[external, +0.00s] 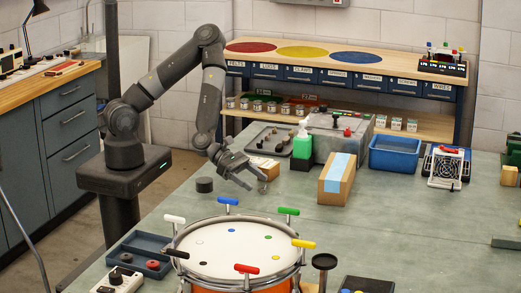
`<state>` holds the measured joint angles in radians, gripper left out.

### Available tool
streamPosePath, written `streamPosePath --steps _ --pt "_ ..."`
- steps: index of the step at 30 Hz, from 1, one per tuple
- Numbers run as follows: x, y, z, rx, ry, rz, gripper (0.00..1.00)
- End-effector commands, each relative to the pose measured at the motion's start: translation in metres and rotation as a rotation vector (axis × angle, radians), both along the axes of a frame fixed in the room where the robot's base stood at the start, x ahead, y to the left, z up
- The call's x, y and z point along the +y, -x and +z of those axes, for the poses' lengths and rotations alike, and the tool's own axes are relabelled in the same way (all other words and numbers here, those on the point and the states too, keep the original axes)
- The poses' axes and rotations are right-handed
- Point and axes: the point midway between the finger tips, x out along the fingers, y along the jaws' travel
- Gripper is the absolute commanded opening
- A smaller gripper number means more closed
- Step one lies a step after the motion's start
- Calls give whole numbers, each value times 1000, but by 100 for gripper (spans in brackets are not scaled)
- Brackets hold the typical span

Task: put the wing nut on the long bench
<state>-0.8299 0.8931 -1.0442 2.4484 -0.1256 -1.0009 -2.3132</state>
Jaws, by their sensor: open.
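My gripper (257,186) is open over the grey-green table (420,235), left of the cardboard box. I cannot make out anything between its fingers. I cannot pick out the wing nut for certain at this size; several small parts lie in a dark tray (272,141) behind the gripper. A long bench with a wooden top (400,62) stands against the back wall. Red (250,47), yellow (302,52) and blue (356,57) discs lie on its top, above a row of labelled drawers.
A drum (222,252) with coloured T-handles stands in front. The table's right middle is clear.

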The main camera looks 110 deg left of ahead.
Motion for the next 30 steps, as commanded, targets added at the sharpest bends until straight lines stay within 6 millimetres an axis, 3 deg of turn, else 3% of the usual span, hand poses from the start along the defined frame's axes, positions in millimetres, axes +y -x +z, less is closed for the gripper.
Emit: streamPosePath --steps 4,9,25,30 --pt "5 19 8 0 -1 2 68" --pt "6 28 12 -1 0 0 73" --pt "6 28 12 1 4 2 73" --pt "4 20 9 -1 1 0 73"
